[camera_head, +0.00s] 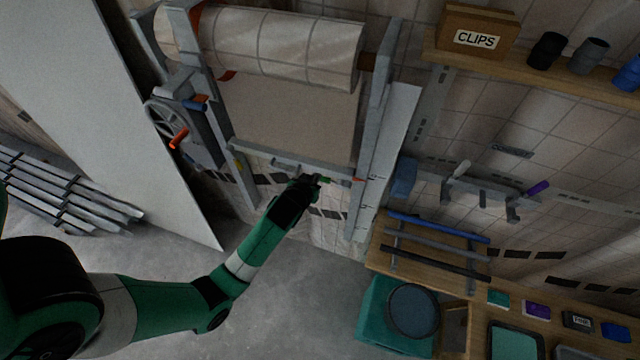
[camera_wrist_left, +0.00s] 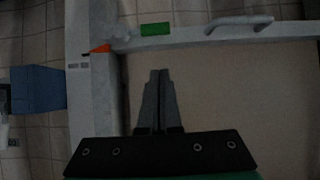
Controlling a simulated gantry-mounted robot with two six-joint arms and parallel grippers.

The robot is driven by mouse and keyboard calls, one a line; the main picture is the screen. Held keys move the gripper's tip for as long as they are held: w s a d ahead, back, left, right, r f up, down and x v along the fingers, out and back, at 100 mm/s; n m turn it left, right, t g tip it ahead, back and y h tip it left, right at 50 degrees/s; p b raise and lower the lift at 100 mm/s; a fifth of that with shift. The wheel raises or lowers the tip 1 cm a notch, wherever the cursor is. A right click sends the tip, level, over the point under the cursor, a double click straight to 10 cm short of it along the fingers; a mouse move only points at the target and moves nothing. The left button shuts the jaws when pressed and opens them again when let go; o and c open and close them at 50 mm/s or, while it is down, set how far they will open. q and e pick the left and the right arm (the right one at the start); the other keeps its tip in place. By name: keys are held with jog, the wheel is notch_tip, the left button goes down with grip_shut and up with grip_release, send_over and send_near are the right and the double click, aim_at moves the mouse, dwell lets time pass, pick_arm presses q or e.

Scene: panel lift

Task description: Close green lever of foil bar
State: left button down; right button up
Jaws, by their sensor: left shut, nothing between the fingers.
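The foil bar (camera_head: 255,150) is a grey horizontal bar along the lower edge of the beige foil sheet, and it crosses the top of the left wrist view (camera_wrist_left: 200,36). It carries a grey handle (camera_head: 290,165). The short green lever (camera_wrist_left: 155,29) lies roughly along the bar near one end, next to an orange pointed piece (camera_wrist_left: 101,48). My left gripper (camera_head: 314,180) is beside the lever; its fingers (camera_wrist_left: 160,74) are shut and empty, pointing toward the bar, apart from the lever in the wrist view. My right gripper is not in view.
A foil roll (camera_head: 285,48) hangs in a grey frame above. A crank wheel with a red handle (camera_head: 178,139) is on the left post. A large white panel (camera_head: 90,90) stands left. A wooden bench (camera_head: 400,262) and rack (camera_head: 485,190) are at right. Open floor lies below.

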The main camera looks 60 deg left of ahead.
aim_at(331, 182)
pick_arm(q)
jog(key=w+a+f, duration=0.3)
jog(key=f, duration=0.3)
jog(key=shift+w+a+f+b, duration=0.15)
jog(key=shift+f+b, duration=0.15)
jog(key=shift+f+b, duration=0.2)
jog(key=shift+b, duration=0.15)
